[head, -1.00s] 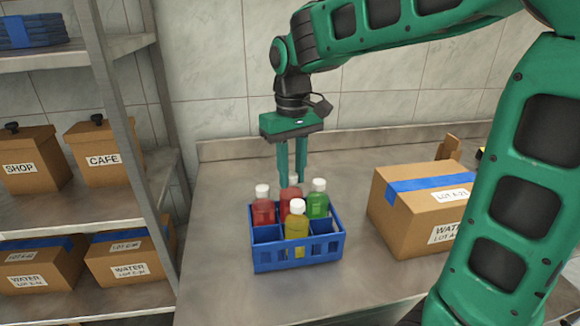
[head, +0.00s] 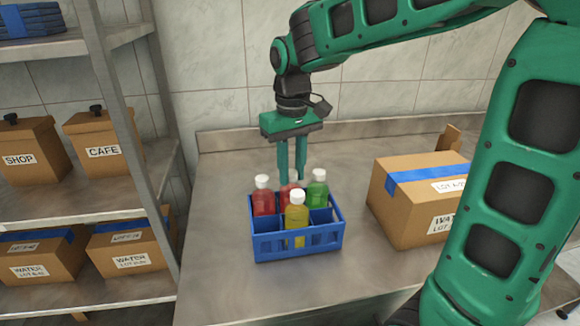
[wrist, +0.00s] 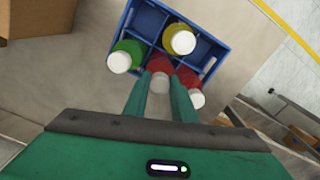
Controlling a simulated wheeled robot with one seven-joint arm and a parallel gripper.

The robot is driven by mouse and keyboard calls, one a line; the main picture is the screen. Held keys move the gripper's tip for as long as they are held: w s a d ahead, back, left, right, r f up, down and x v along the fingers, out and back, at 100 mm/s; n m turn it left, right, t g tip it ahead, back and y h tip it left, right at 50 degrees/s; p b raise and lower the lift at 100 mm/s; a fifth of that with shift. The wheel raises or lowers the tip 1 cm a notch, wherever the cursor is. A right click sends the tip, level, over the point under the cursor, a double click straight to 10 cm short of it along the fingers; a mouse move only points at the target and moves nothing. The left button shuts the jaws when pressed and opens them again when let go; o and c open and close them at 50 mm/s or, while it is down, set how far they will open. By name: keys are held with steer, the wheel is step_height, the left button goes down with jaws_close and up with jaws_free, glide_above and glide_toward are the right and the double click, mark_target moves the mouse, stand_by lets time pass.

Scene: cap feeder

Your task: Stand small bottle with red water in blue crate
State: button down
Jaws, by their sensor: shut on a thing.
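The blue crate (head: 268,247) stands on the metal counter with several compartments. My gripper (head: 292,180) is above its back row, pointing down, shut on a small bottle with red water (head: 286,193) and a white cap. In the wrist view the held red bottle (wrist: 158,66) is between the fingers (wrist: 162,100), upright in the back middle compartment. Its lower part is hidden, so I cannot tell whether it touches the crate floor. Another red bottle (head: 263,202) stands at back left, a green bottle (head: 317,194) at back right, and a yellow bottle (head: 296,220) at front middle.
A cardboard box with blue tape (head: 405,212) stands right of the crate. A metal shelf with boxes (head: 105,145) is on the left. The counter (head: 225,190) has free room left and in front of the crate. A wall is behind.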

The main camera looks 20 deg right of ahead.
steer(key=shift+f, duration=0.1)
steer(key=c, duration=1.4)
jaws_free()
steer(key=c, duration=0.3)
steer(key=shift+c, duration=0.2)
step_height(320, 180, up, 11)
stand_by(0.4)
